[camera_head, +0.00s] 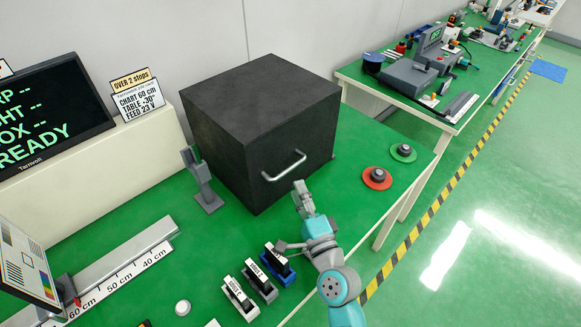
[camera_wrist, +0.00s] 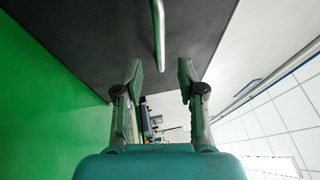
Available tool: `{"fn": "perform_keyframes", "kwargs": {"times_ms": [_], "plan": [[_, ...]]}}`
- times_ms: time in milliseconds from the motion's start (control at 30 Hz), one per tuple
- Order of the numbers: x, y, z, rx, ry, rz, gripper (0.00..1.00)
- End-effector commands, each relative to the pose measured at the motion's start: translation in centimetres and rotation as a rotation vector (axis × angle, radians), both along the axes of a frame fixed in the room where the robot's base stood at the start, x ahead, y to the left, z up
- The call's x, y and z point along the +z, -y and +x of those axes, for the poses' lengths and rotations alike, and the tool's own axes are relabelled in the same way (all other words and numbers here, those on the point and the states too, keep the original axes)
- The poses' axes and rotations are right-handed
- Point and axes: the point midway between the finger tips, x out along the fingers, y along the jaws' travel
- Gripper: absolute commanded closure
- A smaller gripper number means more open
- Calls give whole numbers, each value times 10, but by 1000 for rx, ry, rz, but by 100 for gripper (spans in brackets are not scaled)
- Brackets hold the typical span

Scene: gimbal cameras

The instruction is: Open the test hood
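The test hood (camera_head: 262,120) is a large black box on the green table, with a silver bar handle (camera_head: 284,166) low on its front face. The hood sits flat and looks closed. My gripper (camera_head: 299,187) is just in front of and below the handle's right end. In the wrist view my gripper (camera_wrist: 160,75) is open, its two fingers spread apart with nothing between them. The handle (camera_wrist: 158,35) shows there beyond the fingertips, lined up with the gap between them, with the black hood face (camera_wrist: 100,40) behind it. I see no contact with the handle.
Several small labelled devices (camera_head: 262,272) stand on the table near my arm. A grey stand (camera_head: 204,190) is left of the hood. Red (camera_head: 377,178) and green (camera_head: 404,153) discs with knobs lie to its right. A monitor (camera_head: 45,115) and a ruler rail (camera_head: 125,265) are at left.

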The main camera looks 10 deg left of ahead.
Motion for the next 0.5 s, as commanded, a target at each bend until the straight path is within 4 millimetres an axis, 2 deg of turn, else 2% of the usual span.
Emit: {"fn": "perform_keyframes", "kwargs": {"times_ms": [200, 500], "plan": [[7, -18, 33, 0, 2, -1, 61], [12, -35, 62, 0, 1, -2, 61]]}}
